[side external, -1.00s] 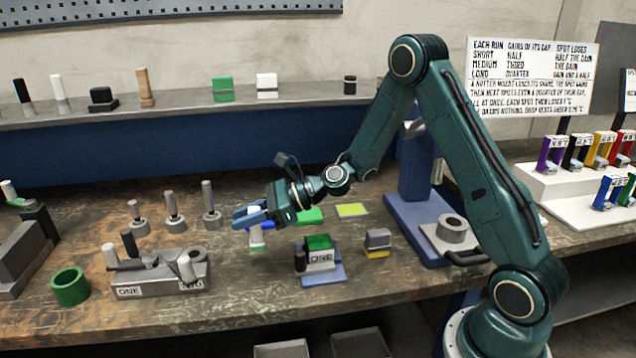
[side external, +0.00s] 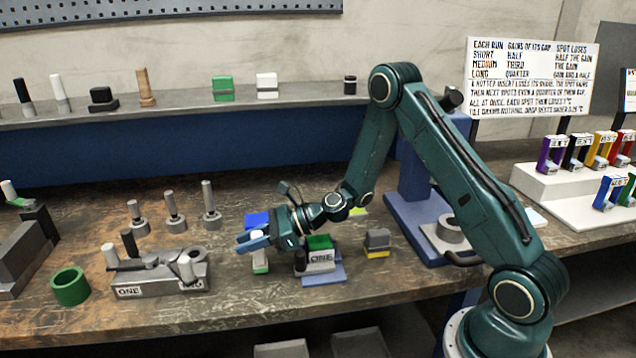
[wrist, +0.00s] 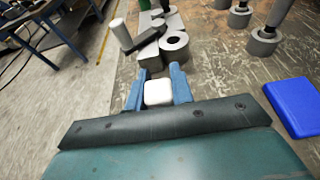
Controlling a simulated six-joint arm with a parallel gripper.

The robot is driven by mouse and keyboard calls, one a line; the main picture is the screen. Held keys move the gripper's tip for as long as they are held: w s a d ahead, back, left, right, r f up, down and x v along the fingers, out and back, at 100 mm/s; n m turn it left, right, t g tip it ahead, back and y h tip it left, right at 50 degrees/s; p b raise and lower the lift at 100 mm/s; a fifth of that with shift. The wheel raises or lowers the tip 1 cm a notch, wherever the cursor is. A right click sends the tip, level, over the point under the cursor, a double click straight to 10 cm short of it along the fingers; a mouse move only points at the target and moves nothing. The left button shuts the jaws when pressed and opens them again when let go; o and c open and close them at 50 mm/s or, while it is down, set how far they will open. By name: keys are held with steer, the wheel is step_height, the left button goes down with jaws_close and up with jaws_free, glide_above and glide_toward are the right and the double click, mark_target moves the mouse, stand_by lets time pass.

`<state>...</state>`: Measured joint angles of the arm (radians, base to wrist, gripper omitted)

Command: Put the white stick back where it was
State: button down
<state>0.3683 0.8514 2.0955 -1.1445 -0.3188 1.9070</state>
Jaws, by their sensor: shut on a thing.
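My gripper (side external: 256,246) is shut on a white stick (side external: 260,258), which hangs upright below the blue fingers with a greenish band on it. In the wrist view the white squarish end of the stick (wrist: 158,92) shows between the two fingers. The gripper is low over the front middle of the bench, right of the grey block marked ONE (side external: 150,288). I cannot tell whether the stick's lower end touches the bench.
A blue pad (side external: 257,221) lies behind the gripper. A green ring (side external: 70,287) is at left.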

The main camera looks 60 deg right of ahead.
steer(key=shift+f, duration=0.15)
steer(key=c, duration=1.2)
jaws_free()
steer(key=shift+s+d, duration=0.1)
steer(key=v, duration=0.7)
steer(key=shift+s, duration=0.1)
